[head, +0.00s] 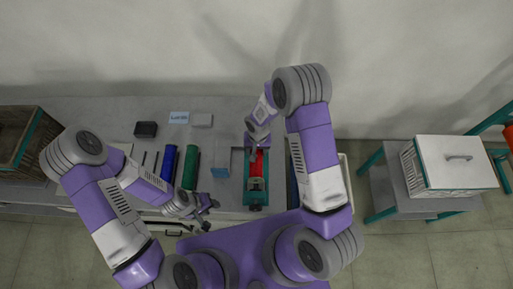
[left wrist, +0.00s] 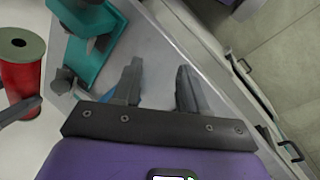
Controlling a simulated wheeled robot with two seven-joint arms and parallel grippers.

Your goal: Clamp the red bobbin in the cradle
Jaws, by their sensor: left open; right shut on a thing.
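My left gripper (head: 208,204) is open and empty, left of the cradle's near end. Its two spread fingers (left wrist: 158,88) show in the left wrist view, close to the cradle.
A blue bobbin (head: 168,163) and a green bobbin (head: 190,167) lie left of the cradle. A dark block (head: 146,129), a blue label card (head: 179,118) and a grey block (head: 202,120) are at the back. A white lidded box (head: 455,162) stands off to the right.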

